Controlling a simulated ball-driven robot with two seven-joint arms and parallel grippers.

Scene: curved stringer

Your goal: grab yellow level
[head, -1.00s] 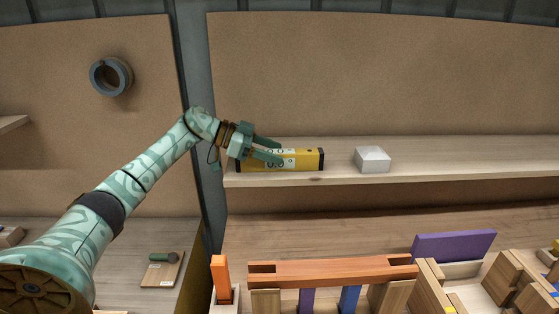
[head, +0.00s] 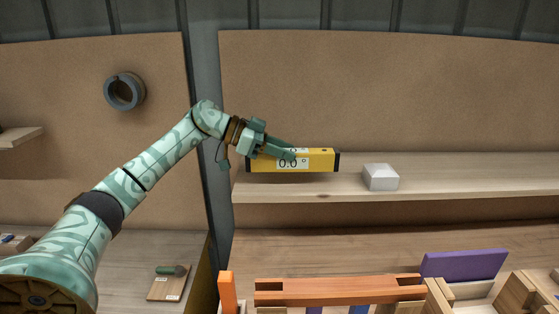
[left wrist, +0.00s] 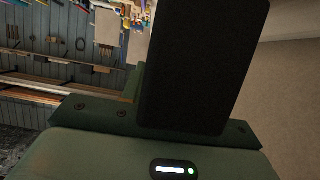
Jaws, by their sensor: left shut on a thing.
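The yellow level (head: 318,160) has black ends and a white display face reading 0.0. It is held level in the head view, a little above the wooden shelf (head: 280,188) near its left end. My left gripper (head: 290,154) comes in from the left and is shut on the left half of the level, with its fingers over the top and front. In the left wrist view, a large dark block (left wrist: 205,65) fills the middle; I cannot tell whether it is the level's end. My right gripper is not in view.
A white block (head: 380,177) sits on the shelf to the right of the level. A grey ring (head: 124,91) hangs on the left board. Below are an orange beam (head: 340,290), a purple board (head: 463,266) and wooden blocks. The shelf's right part is clear.

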